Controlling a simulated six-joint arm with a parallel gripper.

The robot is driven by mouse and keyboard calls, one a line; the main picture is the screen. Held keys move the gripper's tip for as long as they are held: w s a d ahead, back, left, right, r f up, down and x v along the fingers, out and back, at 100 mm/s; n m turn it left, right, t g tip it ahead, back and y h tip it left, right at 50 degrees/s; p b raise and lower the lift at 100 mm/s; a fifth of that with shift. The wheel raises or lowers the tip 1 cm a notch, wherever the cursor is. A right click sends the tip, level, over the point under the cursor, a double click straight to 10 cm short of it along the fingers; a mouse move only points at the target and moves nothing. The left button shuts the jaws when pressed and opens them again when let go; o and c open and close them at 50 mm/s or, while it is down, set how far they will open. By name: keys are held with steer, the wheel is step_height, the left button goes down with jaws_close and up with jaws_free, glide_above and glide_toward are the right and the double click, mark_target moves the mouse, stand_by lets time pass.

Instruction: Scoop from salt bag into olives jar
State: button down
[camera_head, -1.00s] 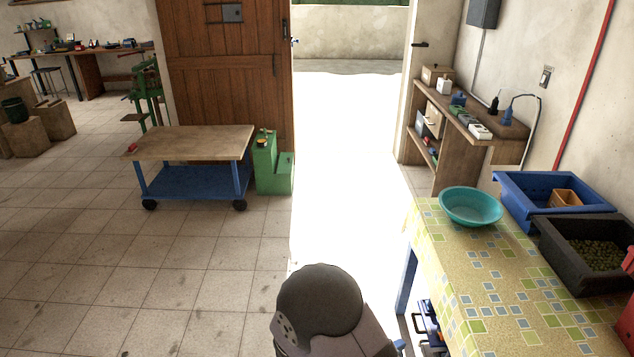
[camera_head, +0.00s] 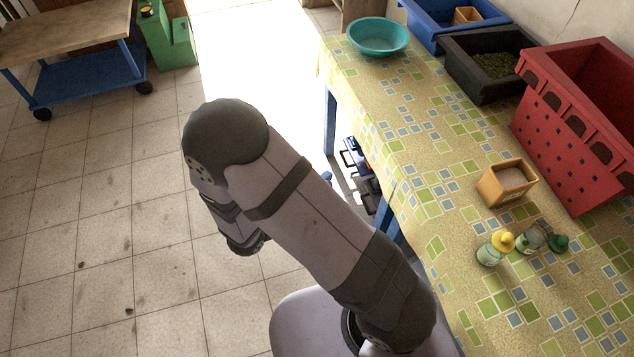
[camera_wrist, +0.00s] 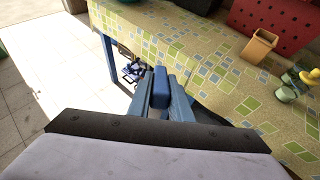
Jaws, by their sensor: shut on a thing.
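A small tan-orange box or bag (camera_head: 508,184) with pale, grainy contents stands open on the tiled-pattern cloth; it also shows in the wrist view (camera_wrist: 260,46). It may be the salt bag. Two small jars stand in front of it: one with a yellow top (camera_head: 488,254), one greyish (camera_head: 531,238) with a green top beside or on it. I cannot tell which is the olives jar. My gripper (camera_wrist: 170,90) is shut on a blue thing (camera_wrist: 160,86), perhaps a handle, left of the table edge and apart from the box and jars.
A red crate (camera_head: 563,128), a black crate (camera_head: 462,74) holding green olives, a blue crate (camera_head: 424,27) and a teal bowl (camera_head: 377,37) line the table's (camera_head: 410,120) back and far end. The near middle of the cloth is clear. A wheeled cart (camera_head: 75,76) stands left.

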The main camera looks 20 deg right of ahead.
steer(key=shift+w+d+r+m+g, duration=0.1)
steer(key=shift+w+d+m+g, duration=0.05)
steer(key=shift+d+m+g, duration=0.2)
steer(key=d+m+g+y+p, duration=0.5)
steer(key=d+m+g+y, duration=0.6)
steer(key=d+m, duration=1.3)
steer(key=s+d+r+m+t+p, duration=0.1)
steer(key=s+d+r+m, duration=0.1)
steer(key=d+m, duration=0.4)
steer(key=s+d+r+m+t+p, duration=0.1)
steer(key=s+d+r+m, duration=0.2)
steer(key=d, duration=1)
steer(key=s+d+r+m+t+p, duration=0.2)
steer(key=s+d+m, duration=0.4)
steer(key=d+m, duration=0.4)
steer(key=shift+r+h, duration=0.4)
steer(key=shift+r, duration=0.1)
steer(key=shift+f, duration=0.15)
steer(key=shift+f+b, duration=1.5)
steer(key=shift+f, duration=0.75)
steer(key=shift+f, duration=0.15)
